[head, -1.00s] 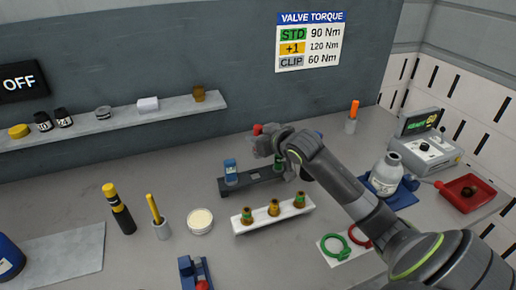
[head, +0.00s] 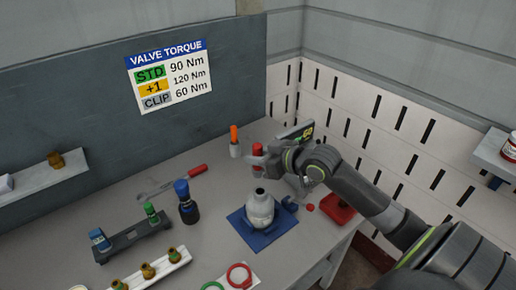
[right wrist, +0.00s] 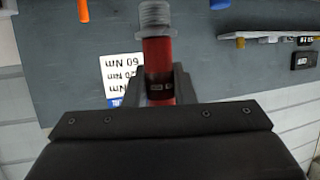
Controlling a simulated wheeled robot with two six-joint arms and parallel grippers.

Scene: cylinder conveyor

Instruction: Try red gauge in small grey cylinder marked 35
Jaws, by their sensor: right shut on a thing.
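My right gripper (head: 262,161) is shut on the red gauge (head: 258,149). In the right wrist view the gauge (right wrist: 159,62) has a red body with a dark band, and a grey threaded end sticks out beyond the fingers. The light grey cylinder (head: 260,212) has a dark open neck and sits upright on a blue base (head: 270,234). The gauge is above and behind it in the head view, apart from it. No number can be read on the cylinder. My left gripper is not in view.
A dark rack (head: 128,237) holds a blue and a green gauge. A dark bottle with a blue cap (head: 187,203) stands beside it. A red-handled tool lies behind. A red tray (head: 338,208) is right of the cylinder. Red and green rings (head: 239,275) lie in front.

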